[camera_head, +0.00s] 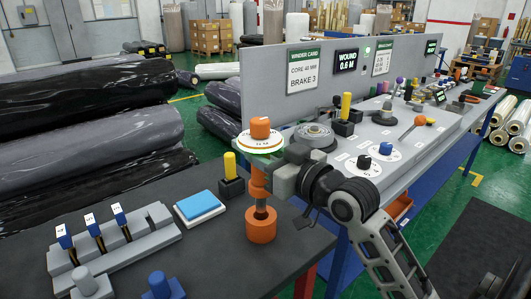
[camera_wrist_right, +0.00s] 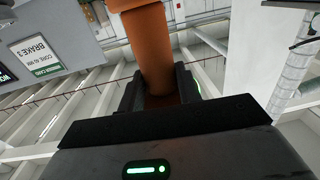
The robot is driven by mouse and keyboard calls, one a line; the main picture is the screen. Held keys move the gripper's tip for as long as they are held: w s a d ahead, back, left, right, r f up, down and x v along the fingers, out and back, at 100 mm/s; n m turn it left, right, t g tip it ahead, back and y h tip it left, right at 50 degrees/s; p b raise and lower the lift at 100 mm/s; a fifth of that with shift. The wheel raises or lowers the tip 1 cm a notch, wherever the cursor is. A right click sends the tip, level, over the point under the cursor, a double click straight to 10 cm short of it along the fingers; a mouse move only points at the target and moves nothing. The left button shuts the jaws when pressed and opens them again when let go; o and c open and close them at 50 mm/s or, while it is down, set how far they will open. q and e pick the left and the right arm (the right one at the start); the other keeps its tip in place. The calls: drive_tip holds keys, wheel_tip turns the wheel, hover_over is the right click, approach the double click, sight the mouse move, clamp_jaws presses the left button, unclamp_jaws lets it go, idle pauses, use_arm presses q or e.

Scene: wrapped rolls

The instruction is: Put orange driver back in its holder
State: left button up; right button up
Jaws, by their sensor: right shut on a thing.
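The orange driver (camera_head: 258,181) stands roughly upright near the right edge of the dark table, in the middle of the head view. My right gripper (camera_head: 263,165) is shut on its orange shaft, just below a white disc (camera_head: 261,143) with an orange knob (camera_head: 260,128) on top. A short metal section and a wider orange cylinder (camera_head: 261,229) show below; I cannot tell whether this cylinder is part of the driver or its holder. In the right wrist view the orange shaft (camera_wrist_right: 153,50) rises between the dark fingers (camera_wrist_right: 160,95). My left gripper is not in view.
A yellow-handled piece in a black block (camera_head: 231,186), a blue pad (camera_head: 198,204) and a grey rack (camera_head: 115,248) occupy the dark table. The grey bench (camera_head: 345,165) carries black and blue knobs on white discs. A grey panel (camera_head: 250,85) stands behind it.

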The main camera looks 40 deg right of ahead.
idle(0.4)
drive_tip(key=shift+f+b, duration=0.3)
drive_tip(key=shift+b, duration=0.05)
drive_tip(key=shift+f, duration=0.35)
drive_tip(key=shift+f+b, duration=0.4)
drive_tip(key=shift+b, duration=0.05)
drive_tip(key=shift+f, duration=0.35)
drive_tip(key=shift+f+b, duration=1.15)
drive_tip(key=shift+f, duration=0.55)
idle(0.3)
